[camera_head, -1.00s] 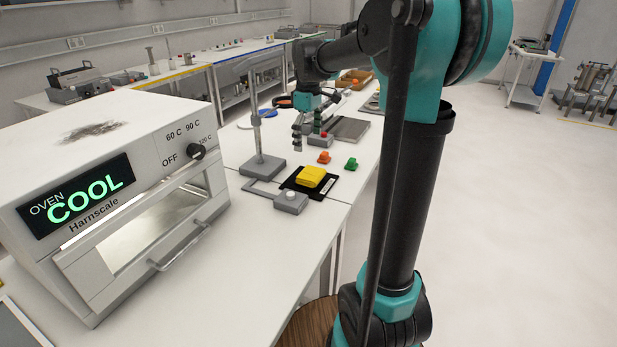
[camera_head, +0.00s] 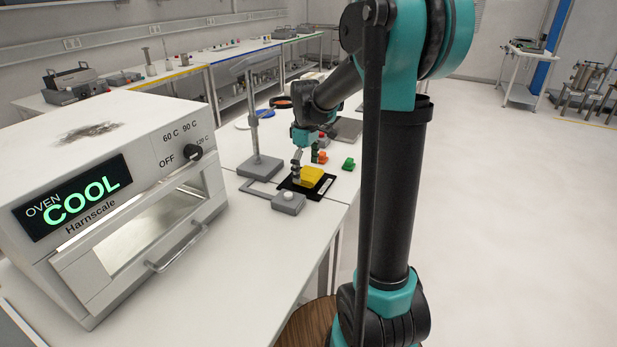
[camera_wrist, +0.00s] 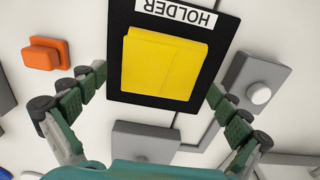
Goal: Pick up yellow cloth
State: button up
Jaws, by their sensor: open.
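The yellow cloth (camera_head: 313,177) lies folded on a black holder plate (camera_head: 321,189) on the bench. In the wrist view the yellow cloth (camera_wrist: 163,64) fills the middle, on the black holder (camera_wrist: 222,32) with its white "HOLDER" label. My gripper (camera_head: 305,163) is at the near-left and back of the cloth in the head view. In the wrist view my gripper (camera_wrist: 158,92) is open and empty, its green-padded fingers spread to either side of the holder. The cloth lies between and slightly beyond the fingers. I cannot tell the exact height above it.
A grey stand (camera_head: 261,165) with a tall post rises left of the holder. A grey box with a white knob (camera_head: 288,203) sits in front. The oven (camera_head: 110,180) stands at the left.

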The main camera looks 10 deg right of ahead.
aim_at(306, 173)
jog(key=c, duration=1.1)
jog(key=shift+o, duration=0.2)
notch_tip(306, 173, up, 20)
